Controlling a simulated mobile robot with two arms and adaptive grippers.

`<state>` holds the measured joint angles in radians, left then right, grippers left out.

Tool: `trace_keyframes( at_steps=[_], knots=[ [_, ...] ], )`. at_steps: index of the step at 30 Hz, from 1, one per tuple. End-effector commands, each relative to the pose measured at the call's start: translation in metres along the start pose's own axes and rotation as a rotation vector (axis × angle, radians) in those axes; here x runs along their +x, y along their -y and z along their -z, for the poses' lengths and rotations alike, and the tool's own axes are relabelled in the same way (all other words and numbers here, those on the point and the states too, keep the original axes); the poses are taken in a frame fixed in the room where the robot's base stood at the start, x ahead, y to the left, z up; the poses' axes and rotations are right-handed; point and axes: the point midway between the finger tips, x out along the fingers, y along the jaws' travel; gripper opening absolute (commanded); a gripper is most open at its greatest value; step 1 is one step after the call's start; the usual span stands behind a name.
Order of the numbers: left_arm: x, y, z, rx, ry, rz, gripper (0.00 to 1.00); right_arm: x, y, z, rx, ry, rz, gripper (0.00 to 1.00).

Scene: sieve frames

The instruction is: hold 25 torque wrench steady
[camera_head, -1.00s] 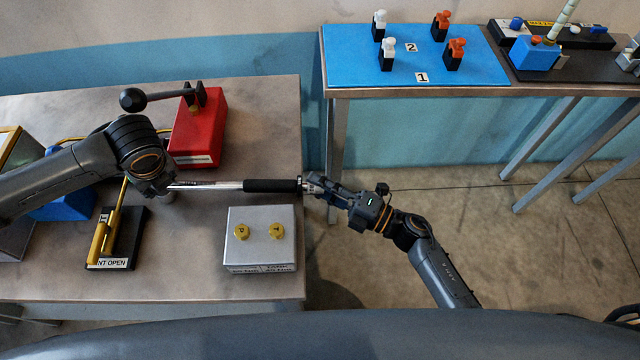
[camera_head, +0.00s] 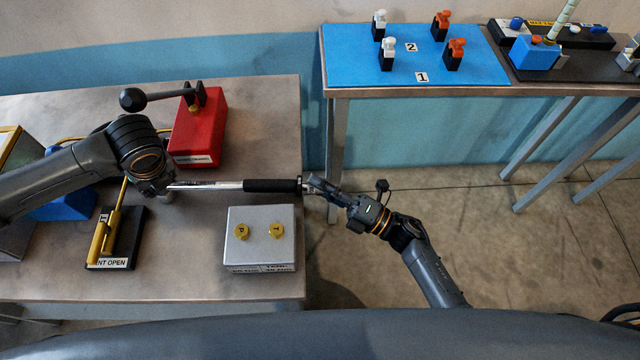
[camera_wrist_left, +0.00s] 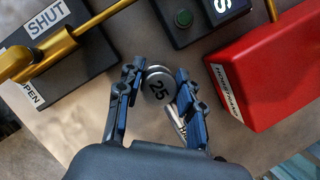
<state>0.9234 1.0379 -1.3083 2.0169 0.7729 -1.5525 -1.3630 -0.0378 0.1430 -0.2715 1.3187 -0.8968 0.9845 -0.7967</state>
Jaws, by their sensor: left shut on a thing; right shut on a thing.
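The torque wrench (camera_head: 230,185) has a silver shaft and a black grip and lies level, left to right, over the table. The round silver piece marked 25 (camera_wrist_left: 158,86) sits between the fingers of my left gripper (camera_wrist_left: 155,95) in the left wrist view. In the head view my left gripper is mostly hidden under its own arm at the wrench's left end. My right gripper (camera_head: 318,187) is shut on the right end of the wrench's black grip, just past the table's right edge.
A silver box (camera_head: 260,262) with two yellow knobs stands just below the wrench grip. A red box (camera_head: 205,130) with a black lever stands above the shaft. A yellow-handled valve block (camera_head: 128,245) is at left. A blue board (camera_head: 345,60) with several clamps lies on another bench.

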Motion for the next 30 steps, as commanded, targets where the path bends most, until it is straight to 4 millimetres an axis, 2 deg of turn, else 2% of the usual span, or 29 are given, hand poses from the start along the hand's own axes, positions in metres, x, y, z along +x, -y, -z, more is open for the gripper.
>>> trace_keyframes(
  at_steps=[1, 2, 4, 5, 14, 17, 20, 30],
  knots=[
    [0.0, 0.0, 0.0, -0.001, 0.0, 0.001, 0.0, -0.001, 0.002, 0.001, 0.002, -0.001, 0.004, 0.0],
    [0.0, 0.0, 0.0, -0.001, 0.0, 0.001, 0.0, -0.001, 0.002, 0.001, 0.002, -0.001, 0.004, 0.36],
    [0.0, 0.0, 0.0, -0.001, 0.0, 0.001, 0.0, -0.001, 0.002, 0.001, 0.002, -0.001, 0.004, 0.5],
    [0.0, 0.0, 0.0, -0.001, 0.0, 0.001, 0.0, 0.0, 0.001, 0.001, 0.002, -0.001, 0.004, 0.54],
    [0.0, 0.0, 0.0, -0.001, 0.0, 0.001, 0.0, -0.001, 0.001, 0.0, 0.001, 0.0, 0.003, 0.54],
    [0.0, 0.0, 0.0, -0.001, 0.0, 0.001, 0.0, -0.008, 0.001, 0.0, 0.001, 0.0, 0.005, 0.54],
    [0.0, 0.0, 0.0, -0.001, 0.0, 0.001, 0.0, -0.022, 0.002, 0.0, 0.001, 0.0, 0.007, 0.54],
    [0.0, 0.0, 0.0, -0.001, 0.0, 0.0, 0.0, -0.093, 0.002, 0.001, 0.003, -0.001, 0.007, 0.54]
  ],
)
